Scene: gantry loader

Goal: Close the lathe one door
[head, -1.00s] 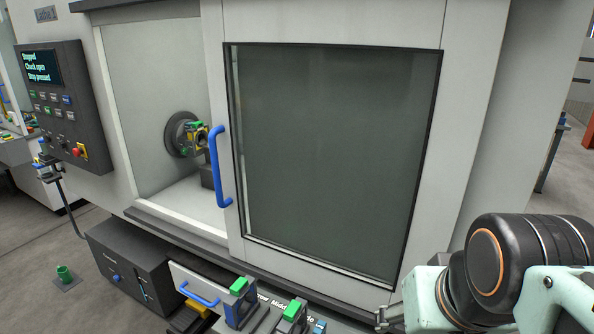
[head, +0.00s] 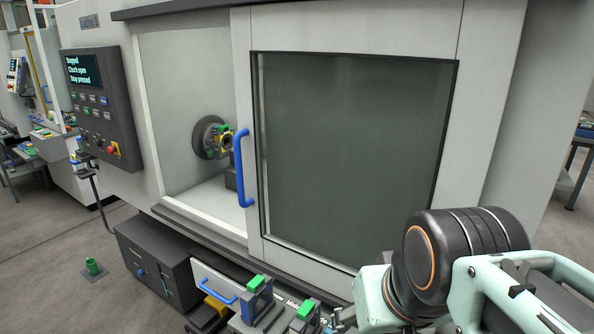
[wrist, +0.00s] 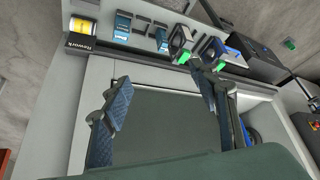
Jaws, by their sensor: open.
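The lathe door (head: 350,150) is a light grey sliding panel with a dark window and a blue vertical handle (head: 241,168) on its left edge. It stands open: the gap to its left shows the chuck (head: 210,137) inside. The control panel screen (head: 85,70) reads "Stopped" and "Chuck open". My gripper (head: 343,320) is low in front of the door's lower edge, right of and below the handle and apart from it; its tips are partly cut off. In the wrist view my gripper (wrist: 162,95) is open and empty, with the door window (wrist: 165,125) behind its fingers.
A drawer (head: 215,285) with a blue handle and green-topped fixtures (head: 257,283) juts out below the door. A dark box (head: 155,262) sits left of it. A green object (head: 93,267) is on the floor at the left. Open floor lies at the front left.

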